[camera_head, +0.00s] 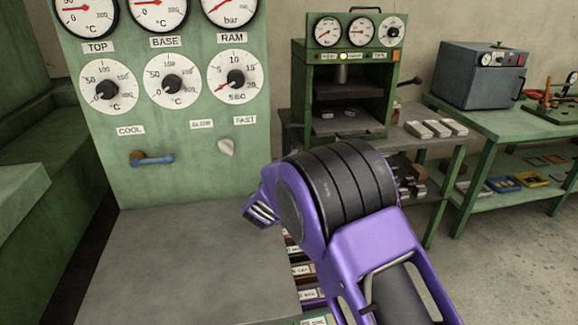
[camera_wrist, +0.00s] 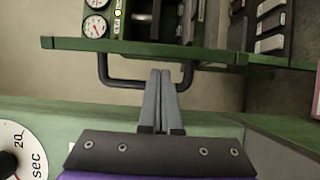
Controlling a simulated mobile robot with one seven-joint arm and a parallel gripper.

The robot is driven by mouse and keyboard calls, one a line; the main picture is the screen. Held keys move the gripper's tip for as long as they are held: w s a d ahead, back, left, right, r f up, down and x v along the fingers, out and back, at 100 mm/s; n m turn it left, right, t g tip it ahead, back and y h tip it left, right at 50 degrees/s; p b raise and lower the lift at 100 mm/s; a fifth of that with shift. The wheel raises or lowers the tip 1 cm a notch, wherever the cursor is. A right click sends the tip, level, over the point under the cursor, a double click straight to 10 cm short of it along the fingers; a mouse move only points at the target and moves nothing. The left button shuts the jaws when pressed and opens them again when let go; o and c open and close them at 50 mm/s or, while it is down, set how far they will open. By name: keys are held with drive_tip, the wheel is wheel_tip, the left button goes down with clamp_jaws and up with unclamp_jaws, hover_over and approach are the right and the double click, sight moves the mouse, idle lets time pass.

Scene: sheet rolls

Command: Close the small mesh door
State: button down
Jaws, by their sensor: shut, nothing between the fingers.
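A small green press (camera_head: 345,85) with gauges on top stands behind my arm in the head view, its front open to view. In the wrist view a long green bar (camera_wrist: 210,52) with a dark U-shaped handle (camera_wrist: 118,84) crosses the picture. It may be the mesh door seen edge-on; no mesh can be made out. My gripper (camera_wrist: 160,72) is shut and empty. Its fingertips overlap the handle in the picture; whether they touch it, I cannot tell. In the head view my purple arm hides part of the space below the press.
A large green panel (camera_head: 200,185) with dials stands at the left, above a grey top (camera_head: 190,265). Behind is a bench with metal blocks (camera_head: 440,128). A dark box (camera_head: 480,75) stands on a green table at the right. Open floor (camera_head: 500,265) lies at the lower right.

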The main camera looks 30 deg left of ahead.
drive_tip(key=shift+w+a, duration=0.15)
drive_tip(key=shift+w, duration=0.6)
drive_tip(key=shift+w+a, duration=0.1)
drive_tip(key=shift+w, duration=0.65)
